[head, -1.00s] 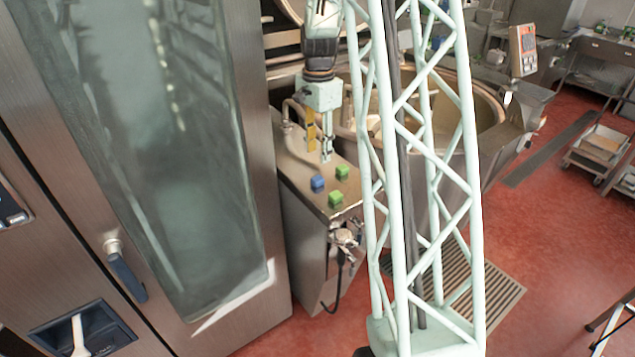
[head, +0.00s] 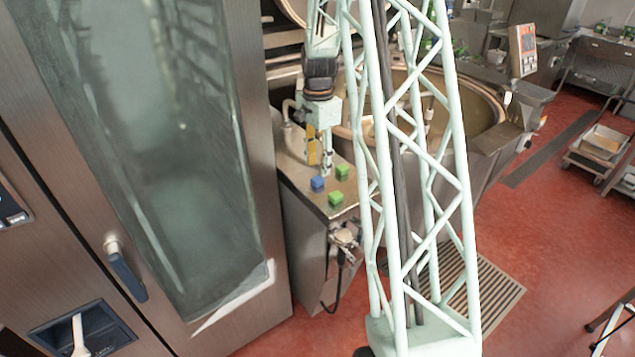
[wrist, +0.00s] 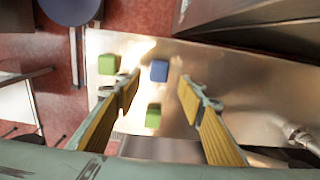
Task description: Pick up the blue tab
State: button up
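The blue tab (head: 317,183) is a small blue cube on the metal top of a narrow steel cabinet. In the wrist view the blue tab (wrist: 159,70) lies between and just beyond the two yellow-padded fingers, not touching them. My gripper (head: 322,170) is open and empty, pointing down above the cabinet top, close to the blue tab. The fingers of my gripper (wrist: 160,88) are well apart in the wrist view.
Two green cubes, one (head: 342,172) right of the blue tab and one (head: 336,198) in front, share the cabinet top (head: 300,171). A bent pipe rises at its back. A tall glass-doored oven (head: 150,150) stands left, a large kettle (head: 490,105) right.

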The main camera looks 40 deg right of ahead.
aim_at(319, 178)
jog(key=shift+s+f, duration=0.1)
jog(key=shift+f, duration=2.45)
jog(key=c, duration=0.9)
